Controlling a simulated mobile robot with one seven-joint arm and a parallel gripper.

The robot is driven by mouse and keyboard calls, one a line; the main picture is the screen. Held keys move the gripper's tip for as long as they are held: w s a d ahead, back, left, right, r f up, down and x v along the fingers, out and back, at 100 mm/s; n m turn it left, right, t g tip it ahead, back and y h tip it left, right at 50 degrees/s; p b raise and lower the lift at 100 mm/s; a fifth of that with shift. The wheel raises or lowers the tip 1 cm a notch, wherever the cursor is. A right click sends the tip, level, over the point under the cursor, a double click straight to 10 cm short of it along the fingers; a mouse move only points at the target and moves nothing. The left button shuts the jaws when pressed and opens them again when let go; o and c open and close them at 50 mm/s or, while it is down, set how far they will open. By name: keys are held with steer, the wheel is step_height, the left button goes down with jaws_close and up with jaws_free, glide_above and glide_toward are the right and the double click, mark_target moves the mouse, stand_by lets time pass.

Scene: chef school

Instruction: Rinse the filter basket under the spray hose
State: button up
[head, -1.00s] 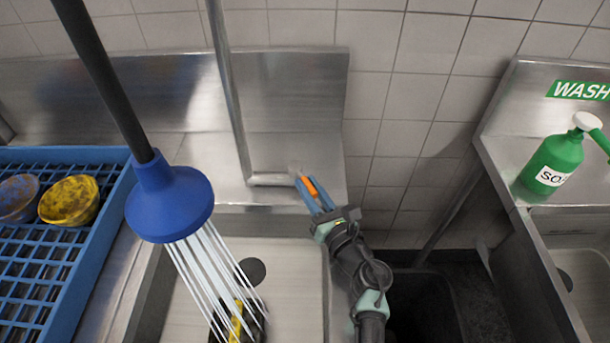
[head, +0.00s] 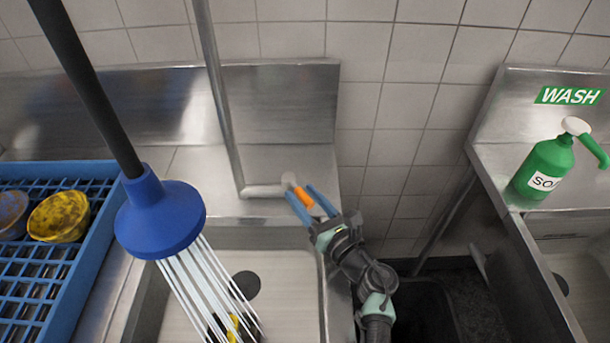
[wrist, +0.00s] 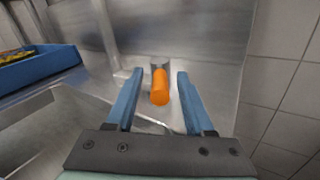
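The blue spray head (head: 160,215) hangs on a black hose (head: 90,85) at the left, and white streams of water pour down from it into the sink (head: 285,290). A dark and yellow item (head: 232,325), perhaps the filter basket, lies in the sink under the streams, mostly hidden by them. My gripper (head: 301,191) is open at the pipe's end. An orange handle (head: 304,197) lies between its blue fingers. In the wrist view the orange handle (wrist: 160,88) shows a gap to each finger.
A metal pipe (head: 217,90) runs down behind the sink. A green soap bottle (head: 543,170) stands on the right counter, beyond a gap with a dark bin (head: 425,310).

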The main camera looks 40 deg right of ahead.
steer(key=s, duration=0.8)
steer(key=s+a+b, duration=0.1)
steer(key=s, duration=0.4)
steer(key=shift+a, duration=0.1)
